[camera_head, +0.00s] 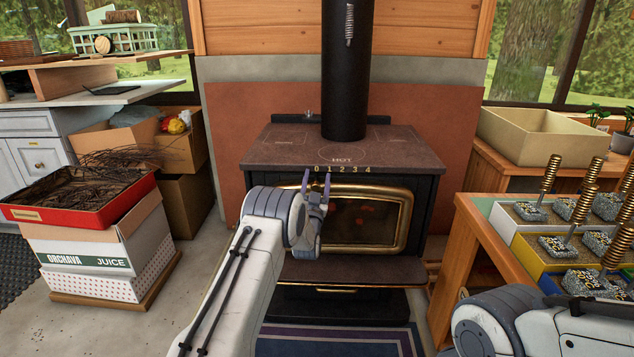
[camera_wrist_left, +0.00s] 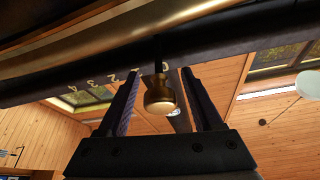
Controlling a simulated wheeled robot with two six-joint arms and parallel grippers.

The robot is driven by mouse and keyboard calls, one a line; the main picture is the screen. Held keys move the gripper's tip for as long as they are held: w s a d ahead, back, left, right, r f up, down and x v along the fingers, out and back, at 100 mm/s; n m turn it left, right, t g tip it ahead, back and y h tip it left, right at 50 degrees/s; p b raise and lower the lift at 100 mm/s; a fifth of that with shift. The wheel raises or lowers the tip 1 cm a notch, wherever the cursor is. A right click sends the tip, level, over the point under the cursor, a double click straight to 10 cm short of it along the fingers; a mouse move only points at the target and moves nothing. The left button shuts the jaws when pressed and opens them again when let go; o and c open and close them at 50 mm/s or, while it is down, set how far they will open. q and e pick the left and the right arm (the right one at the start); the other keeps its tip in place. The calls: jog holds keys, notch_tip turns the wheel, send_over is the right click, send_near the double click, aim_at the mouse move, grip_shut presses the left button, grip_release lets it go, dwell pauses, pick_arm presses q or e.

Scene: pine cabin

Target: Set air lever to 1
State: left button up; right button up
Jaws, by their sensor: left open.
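The black stove has a row of numbers 0 to 4 (camera_head: 342,168) along its front top edge, above the brass-framed glass door. The air lever (camera_wrist_left: 159,97), a brass knob on a short dark stem, shows in the left wrist view under that edge, close to the 0 end of the row. My left gripper (camera_head: 316,184) is open in front of the stove edge, with its two fingers on either side of the knob; I see gaps on both sides. In the head view the gripper hides the lever. My right gripper is out of the picture.
The stove top (camera_head: 300,147) is bare around the black pipe (camera_head: 346,70). A red tray of twigs (camera_head: 70,205) on a box stands at left. A bench with tins and coiled-handle tools (camera_head: 530,215) stands at right, behind my right arm.

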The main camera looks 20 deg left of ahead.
pick_arm(q)
grip_shut()
dwell(1.4)
